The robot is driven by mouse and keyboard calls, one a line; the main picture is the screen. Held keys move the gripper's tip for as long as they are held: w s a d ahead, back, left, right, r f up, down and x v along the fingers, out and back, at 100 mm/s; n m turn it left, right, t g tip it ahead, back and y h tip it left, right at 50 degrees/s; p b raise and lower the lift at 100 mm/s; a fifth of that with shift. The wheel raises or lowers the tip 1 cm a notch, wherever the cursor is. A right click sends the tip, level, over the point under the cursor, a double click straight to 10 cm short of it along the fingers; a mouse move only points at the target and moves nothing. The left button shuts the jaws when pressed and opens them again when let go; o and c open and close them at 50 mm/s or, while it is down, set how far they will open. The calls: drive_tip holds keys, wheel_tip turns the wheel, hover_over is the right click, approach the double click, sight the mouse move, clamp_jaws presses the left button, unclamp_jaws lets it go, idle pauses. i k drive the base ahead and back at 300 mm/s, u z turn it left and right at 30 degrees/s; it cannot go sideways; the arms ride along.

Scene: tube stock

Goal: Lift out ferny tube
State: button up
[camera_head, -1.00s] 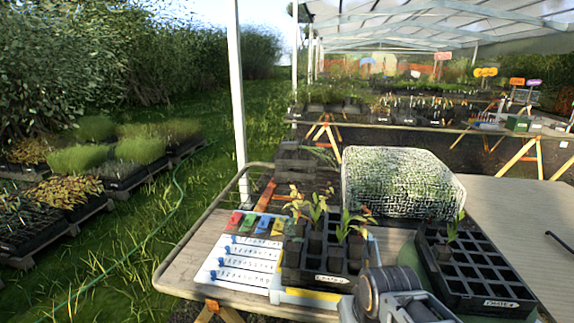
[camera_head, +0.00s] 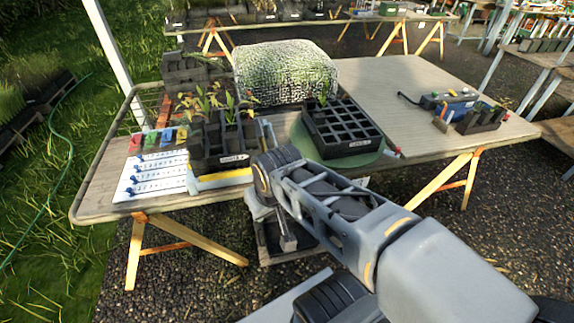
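A black crate (camera_head: 222,162) with a white label stands on the near table and holds several tubes with leafy plants (camera_head: 232,108), some with orange-tinged leaves. A second black crate (camera_head: 352,148) to its right is mostly empty cells, with one small green plant (camera_head: 322,92) at its back left. The plants are too small to tell which is ferny. My gripper (camera_head: 284,240) hangs low in front of the table edge, below and apart from the crates. Its fingers are too small and dark to read.
A blue device (camera_head: 448,102) and a small black rack (camera_head: 480,120) sit at the right. The wooden tabletop (camera_head: 385,80) between is largely clear.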

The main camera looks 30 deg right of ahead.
sight(243, 106)
drive_tip(key=z, duration=1.05)
drive_tip(key=i, duration=0.25)
drive_tip(key=u, duration=0.5)
drive_tip(key=k, duration=0.5)
drive_tip(key=u, duration=0.5)
drive_tip(key=i, duration=1.4)
drive_tip(key=z, duration=0.5)
